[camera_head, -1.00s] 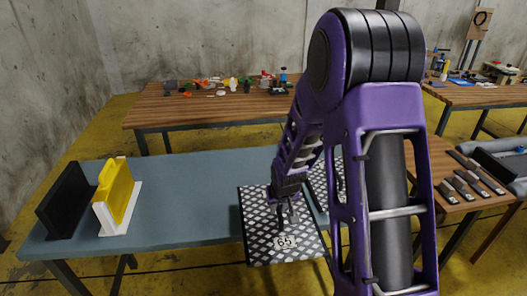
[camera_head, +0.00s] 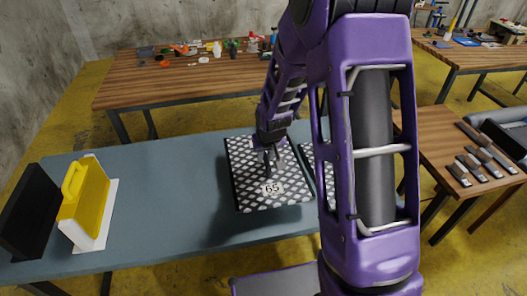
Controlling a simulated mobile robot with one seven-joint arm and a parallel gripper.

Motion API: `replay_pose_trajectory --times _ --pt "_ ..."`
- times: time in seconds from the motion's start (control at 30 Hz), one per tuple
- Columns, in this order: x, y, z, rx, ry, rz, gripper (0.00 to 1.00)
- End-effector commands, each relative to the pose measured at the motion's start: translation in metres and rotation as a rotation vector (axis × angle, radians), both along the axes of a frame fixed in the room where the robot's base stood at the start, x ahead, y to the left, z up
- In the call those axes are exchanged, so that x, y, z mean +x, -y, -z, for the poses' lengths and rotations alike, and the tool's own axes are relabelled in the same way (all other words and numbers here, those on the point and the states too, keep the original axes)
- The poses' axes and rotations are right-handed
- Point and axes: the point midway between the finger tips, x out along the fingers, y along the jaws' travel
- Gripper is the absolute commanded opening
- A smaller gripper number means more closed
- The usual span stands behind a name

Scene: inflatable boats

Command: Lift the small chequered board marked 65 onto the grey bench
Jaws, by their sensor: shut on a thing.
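The small chequered board marked 65 (camera_head: 245,185) is black and white with a white number label near its front edge. My gripper (camera_head: 272,166) is shut on it, reaching down from above near its middle. The board looks roughly level over the right part of the grey bench (camera_head: 160,190). A dark shadow lies on the bench at its front left, and the board appears to be a little above the top. The exact gap is hard to tell. My arm hides part of the bench's right end.
Another chequered board (camera_head: 310,158) shows partly behind my arm, just right of the held one. A yellow piece on a white base (camera_head: 90,200) and a black upright block (camera_head: 30,212) stand at the bench's left. The bench middle is clear. A wooden table (camera_head: 130,85) with small items stands behind.

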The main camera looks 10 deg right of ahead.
Motion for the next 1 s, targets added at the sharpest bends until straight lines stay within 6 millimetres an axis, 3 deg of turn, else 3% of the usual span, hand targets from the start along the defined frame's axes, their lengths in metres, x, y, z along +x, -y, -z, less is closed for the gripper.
replay_pose_trajectory --times 0.63,1.0 --pt "0.001 0.0 0.059 0.0 0.002 -0.001 0.0" --pt "0.001 0.0 0.065 0.0 0.004 -0.001 0.0"
